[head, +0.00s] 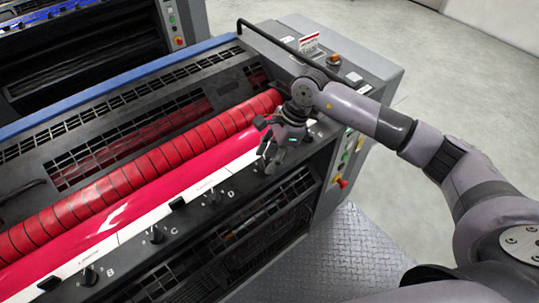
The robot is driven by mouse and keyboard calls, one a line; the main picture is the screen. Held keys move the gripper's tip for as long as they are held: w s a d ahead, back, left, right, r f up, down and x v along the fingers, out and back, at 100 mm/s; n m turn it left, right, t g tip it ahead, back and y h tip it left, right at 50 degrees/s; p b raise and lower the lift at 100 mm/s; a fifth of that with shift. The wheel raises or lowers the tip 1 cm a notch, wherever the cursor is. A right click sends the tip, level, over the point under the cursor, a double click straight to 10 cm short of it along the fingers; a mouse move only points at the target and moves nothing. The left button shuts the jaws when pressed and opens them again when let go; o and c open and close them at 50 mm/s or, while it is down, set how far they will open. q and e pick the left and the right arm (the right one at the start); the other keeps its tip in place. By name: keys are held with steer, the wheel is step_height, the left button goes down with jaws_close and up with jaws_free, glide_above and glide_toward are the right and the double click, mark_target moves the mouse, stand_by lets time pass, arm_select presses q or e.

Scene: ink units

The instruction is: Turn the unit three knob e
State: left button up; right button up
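The ink unit (100,239) runs diagonally across the left and middle, with a row of black knobs along its white and dark front rail. The knobs marked B (89,277), C (156,235) and D (210,198) show clearly. Knob e is not clearly seen; its place in the row, after D, lies under my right gripper. My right gripper (268,150) points down over the right end of the rail, its fingers apart. I cannot tell whether they touch a knob. My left gripper is out of view.
Red rollers (150,172) lie just behind the rail. A side cabinet (372,75) with a black handrail (280,45) and several coloured buttons stands at the right end. A metal tread plate (320,255) is clear in front. Another unit (85,50) stands behind.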

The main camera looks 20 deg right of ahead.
steer(key=c, duration=0.8)
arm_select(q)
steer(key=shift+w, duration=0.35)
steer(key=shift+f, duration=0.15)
arm_select(e)
steer(key=m+b, duration=0.1)
steer(key=m+t+b, duration=0.1)
steer(key=m+b, duration=0.1)
steer(key=shift+s+f, duration=0.1)
steer(key=shift+f, duration=0.1)
steer(key=m+b, duration=0.2)
steer(key=m+t+h+b, duration=0.1)
steer(key=m+b, duration=0.1)
steer(key=shift+s+a+t, duration=0.2)
steer(key=shift+t, duration=0.1)
arm_select(q)
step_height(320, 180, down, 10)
steer(key=b, duration=0.2)
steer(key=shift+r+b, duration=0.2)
steer(key=shift+b, duration=0.2)
arm_select(e)
steer(key=shift+r+m+t+h, duration=0.15)
steer(key=shift+m+t+h, duration=0.1)
steer(key=shift+m, duration=0.55)
steer(key=shift+r+m+t+h, duration=0.15)
steer(key=shift+m+h, duration=0.1)
steer(key=shift+m, duration=0.55)
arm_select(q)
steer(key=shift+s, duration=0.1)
